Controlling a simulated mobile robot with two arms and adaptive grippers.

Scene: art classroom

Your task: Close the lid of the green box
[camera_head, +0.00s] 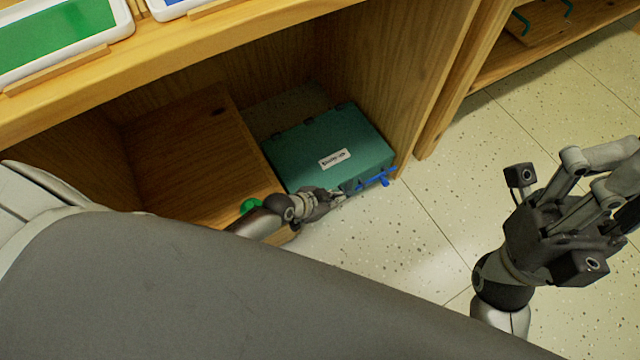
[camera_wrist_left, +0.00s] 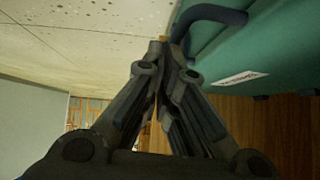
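The green box (camera_head: 345,140) stands on the floor in the shelf's lower bay. Its lid lies over the top and looks down or nearly down; I cannot tell if it is fully seated. A white label (camera_head: 334,159) is on it, and a blue handle (camera_head: 377,180) is at its front right. My left gripper (camera_head: 338,197) is at the box's front edge, near the handle. In the left wrist view its fingers (camera_wrist_left: 168,48) come together at the tips beside the dark blue handle (camera_wrist_left: 208,15), seemingly empty. My right gripper (camera_head: 625,175) is at the right, away from the box, its tips cut off.
A wooden panel (camera_head: 190,150) stands left of the box, and the shelf's side wall (camera_head: 405,70) is close on its right. A small green round object (camera_head: 250,205) is partly behind my left arm. The speckled floor (camera_head: 430,240) in front is clear.

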